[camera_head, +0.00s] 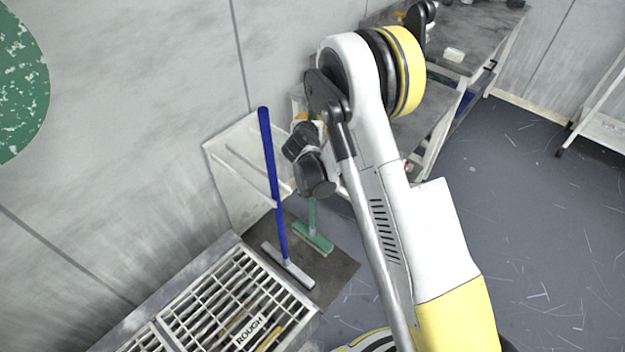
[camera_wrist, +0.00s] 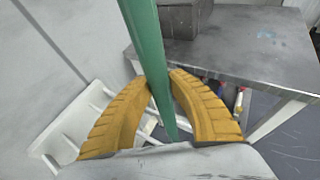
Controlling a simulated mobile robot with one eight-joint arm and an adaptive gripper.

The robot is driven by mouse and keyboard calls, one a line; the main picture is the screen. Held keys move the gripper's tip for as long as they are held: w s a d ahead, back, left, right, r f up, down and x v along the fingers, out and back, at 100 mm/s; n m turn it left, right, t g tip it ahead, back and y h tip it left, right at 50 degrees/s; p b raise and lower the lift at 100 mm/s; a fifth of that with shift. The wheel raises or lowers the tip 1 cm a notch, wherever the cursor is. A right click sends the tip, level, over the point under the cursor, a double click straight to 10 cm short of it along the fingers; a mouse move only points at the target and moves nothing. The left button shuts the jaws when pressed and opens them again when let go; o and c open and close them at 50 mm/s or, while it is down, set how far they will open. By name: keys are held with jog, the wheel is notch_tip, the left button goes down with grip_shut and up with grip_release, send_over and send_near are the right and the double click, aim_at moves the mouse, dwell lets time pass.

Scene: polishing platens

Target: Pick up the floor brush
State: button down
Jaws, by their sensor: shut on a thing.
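The floor brush has a green handle and a green head. In the head view its head (camera_head: 313,239) appears at the dark mat, with a short piece of handle above it. I cannot tell whether it touches the mat. The upper handle there is hidden behind my wrist. In the wrist view the green handle (camera_wrist: 147,38) runs between the two ribbed yellow fingers of my gripper (camera_wrist: 162,84). The fingers are shut on the handle, which slants slightly in that picture.
A blue-handled tool (camera_head: 269,155) with a pale flat head stands upright just left of the brush. A white rack (camera_head: 228,178) is behind it against the wall. A slatted metal grate (camera_head: 190,310) marked ROUGH is in front. A grey bench (camera_head: 470,38) stands behind; open floor lies right.

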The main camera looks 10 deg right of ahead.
jog(key=shift+r, duration=0.1)
jog(key=s+d+r+p, duration=0.6)
jog(key=s+r+p, duration=0.1)
jog(key=s+r, duration=0.35)
jog(key=s+a+r, duration=0.6)
jog(key=s+r, duration=0.5)
jog(key=r, duration=0.1)
jog(key=shift+r+n+y, duration=0.3)
